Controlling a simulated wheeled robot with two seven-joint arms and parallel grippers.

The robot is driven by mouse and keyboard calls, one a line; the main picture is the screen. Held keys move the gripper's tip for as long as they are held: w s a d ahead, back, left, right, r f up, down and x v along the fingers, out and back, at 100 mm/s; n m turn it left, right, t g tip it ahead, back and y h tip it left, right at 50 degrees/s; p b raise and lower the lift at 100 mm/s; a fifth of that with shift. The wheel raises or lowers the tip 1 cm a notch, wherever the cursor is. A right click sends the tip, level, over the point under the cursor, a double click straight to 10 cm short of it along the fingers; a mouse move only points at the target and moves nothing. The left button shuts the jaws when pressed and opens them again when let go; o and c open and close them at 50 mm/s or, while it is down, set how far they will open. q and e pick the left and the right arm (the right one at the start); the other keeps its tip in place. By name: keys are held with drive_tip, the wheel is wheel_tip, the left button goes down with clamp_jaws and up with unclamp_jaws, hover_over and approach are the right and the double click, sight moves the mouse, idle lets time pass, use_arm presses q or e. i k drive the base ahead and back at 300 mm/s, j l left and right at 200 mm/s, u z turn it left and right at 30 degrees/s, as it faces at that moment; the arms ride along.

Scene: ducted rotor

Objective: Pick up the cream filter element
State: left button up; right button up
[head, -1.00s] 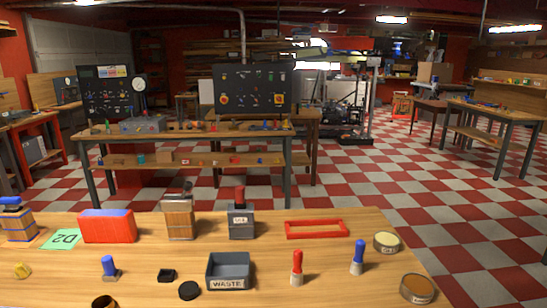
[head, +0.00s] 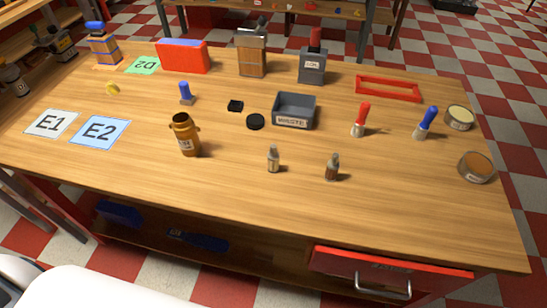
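I cannot make out a thing that is clearly a cream filter element in the head view. The only cream-coloured surface on the workbench (head: 240,205) is the top of a round, labelled tin (head: 459,117) near the right edge. Neither gripper is in view.
At the back stand a red box with a blue top (head: 183,56), a wooden container (head: 251,53) and a grey box (head: 313,66). A red frame (head: 387,78), waste bin (head: 295,110), brown jar (head: 185,134) and two small bottles stand nearer. The front strip is clear.

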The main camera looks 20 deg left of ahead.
sight(272, 156)
drive_tip(key=l+u, duration=0.25)
drive_tip(key=l, duration=0.35)
drive_tip(key=k+l+u, duration=0.1)
drive_tip(key=l+u, duration=0.15)
drive_tip(key=l, duration=0.3)
drive_tip(key=k+l+u, duration=0.1)
drive_tip(key=l+u, duration=0.15)
drive_tip(key=l, duration=0.3)
